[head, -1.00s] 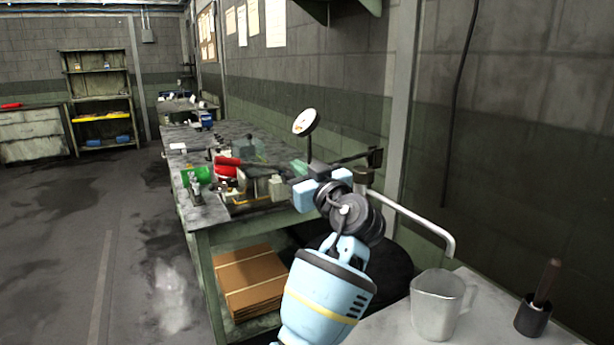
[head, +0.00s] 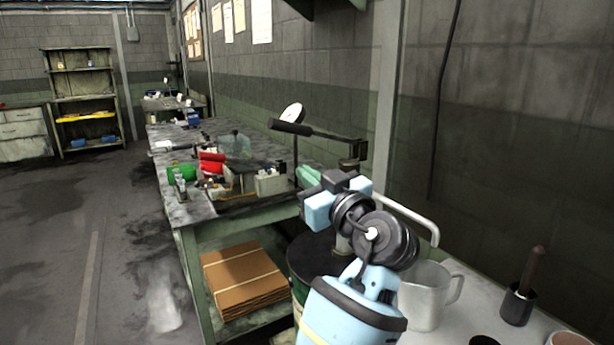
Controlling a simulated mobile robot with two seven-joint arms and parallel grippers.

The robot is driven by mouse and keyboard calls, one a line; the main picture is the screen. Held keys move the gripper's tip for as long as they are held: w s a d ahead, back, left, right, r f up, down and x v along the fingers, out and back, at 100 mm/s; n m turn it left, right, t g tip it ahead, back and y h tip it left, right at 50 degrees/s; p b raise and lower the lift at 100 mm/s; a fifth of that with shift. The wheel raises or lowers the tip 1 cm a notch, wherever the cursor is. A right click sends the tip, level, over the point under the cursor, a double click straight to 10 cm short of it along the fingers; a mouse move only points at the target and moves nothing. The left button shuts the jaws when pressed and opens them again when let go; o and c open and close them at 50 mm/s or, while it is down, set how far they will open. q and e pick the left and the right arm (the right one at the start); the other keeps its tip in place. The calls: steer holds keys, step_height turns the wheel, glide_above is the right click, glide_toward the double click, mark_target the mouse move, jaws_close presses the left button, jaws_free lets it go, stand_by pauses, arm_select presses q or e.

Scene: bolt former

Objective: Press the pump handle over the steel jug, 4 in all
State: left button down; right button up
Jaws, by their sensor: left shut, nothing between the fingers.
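The pump handle (head: 322,134) is a dark bar with a thick grip at its left end. It stands slightly raised to the left from the pump head (head: 349,165). The pale spout (head: 415,217) runs right and bends down above the steel jug (head: 424,305). The jug stands upright on the pale tabletop, partly hidden by my left arm. My left gripper (head: 310,181) is shut and empty. It appears below the handle's grip, with a visible gap. The inside of the jug cannot be seen. My right gripper is not in view.
A dark-topped drum (head: 308,262) is partly hidden behind my left arm. A bench (head: 190,212) with tools and boxes stands to the left, with flat cardboard (head: 245,283) on its lower shelf. A dark cup (head: 518,305) with a wooden-handled tool stands right of the jug.

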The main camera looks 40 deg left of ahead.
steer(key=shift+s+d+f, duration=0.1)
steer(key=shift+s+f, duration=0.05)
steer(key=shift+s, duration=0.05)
